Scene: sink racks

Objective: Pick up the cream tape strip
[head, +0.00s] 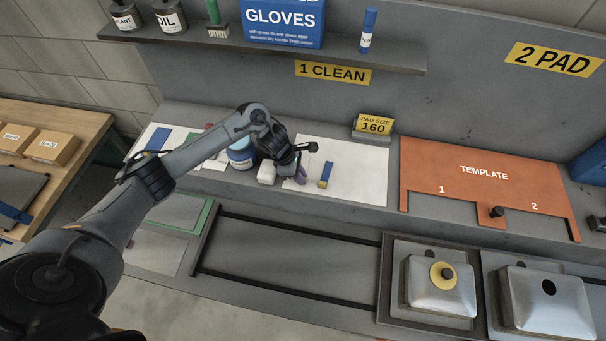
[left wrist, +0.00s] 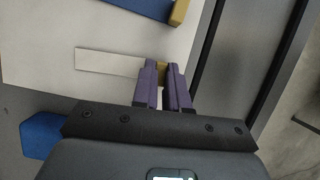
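The cream tape strip (left wrist: 108,61) lies across the white sheet in the left wrist view, with a tan block (left wrist: 163,73) at its right end. My left gripper (left wrist: 162,72) has its two purple fingers close together over that tan end, with a narrow gap between them. Whether the fingers press on the block cannot be told. In the head view my left gripper (head: 301,177) is low over the left part of the white sheet (head: 360,180), and the cream strip does not show clearly there. My right gripper is not in view.
A blue strip with a yellow end (head: 326,175) lies just right of my left gripper. A white block (head: 266,172) and a blue-labelled jar (head: 241,154) stand close on its left. A yellow pad-size sign (head: 373,126) stands behind. The sheet's right part is clear.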

